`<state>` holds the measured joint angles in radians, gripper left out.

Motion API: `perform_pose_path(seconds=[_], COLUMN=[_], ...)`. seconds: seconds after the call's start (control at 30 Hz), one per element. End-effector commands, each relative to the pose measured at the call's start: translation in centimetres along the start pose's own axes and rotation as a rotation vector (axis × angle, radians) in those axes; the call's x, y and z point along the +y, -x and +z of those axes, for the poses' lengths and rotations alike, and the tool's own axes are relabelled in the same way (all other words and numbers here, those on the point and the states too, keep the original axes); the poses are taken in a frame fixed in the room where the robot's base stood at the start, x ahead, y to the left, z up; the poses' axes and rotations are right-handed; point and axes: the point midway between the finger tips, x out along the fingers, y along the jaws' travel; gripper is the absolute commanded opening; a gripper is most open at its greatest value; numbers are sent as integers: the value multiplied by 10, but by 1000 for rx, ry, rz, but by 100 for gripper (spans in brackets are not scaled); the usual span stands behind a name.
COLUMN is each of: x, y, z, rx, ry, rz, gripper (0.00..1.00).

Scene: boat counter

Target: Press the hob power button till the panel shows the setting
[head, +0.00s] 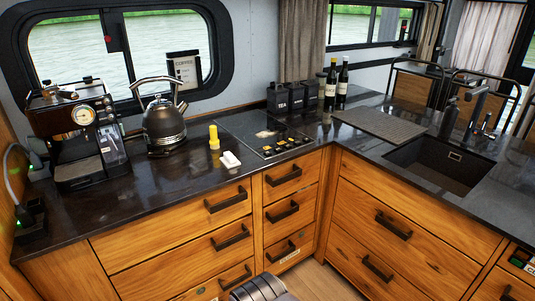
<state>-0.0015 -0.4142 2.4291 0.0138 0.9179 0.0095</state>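The hob (238,128) is a dark flat panel set into the black counter, left of the corner. A pale patch (265,134) shows on its surface. A row of small controls with yellow marks (287,145) runs along its front right edge. Which of them is the power button, and what any display reads, is too small to tell. A grey ribbed part at the bottom edge looks like a piece of my arm. My gripper is not in view.
Left of the hob stand a yellow bottle (214,138), a white block (230,160), a kettle (164,123) and a coffee machine (80,140). Behind it are dark canisters (283,99) and bottles (342,84). A drying mat (380,125) and sink (440,165) lie right.

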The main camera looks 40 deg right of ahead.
Motion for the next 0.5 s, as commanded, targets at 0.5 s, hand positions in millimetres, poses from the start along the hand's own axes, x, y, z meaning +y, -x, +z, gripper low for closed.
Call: perform_pose_path(seconds=[0.5], x=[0], y=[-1], z=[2], rx=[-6], ry=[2], rz=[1], gripper=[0])
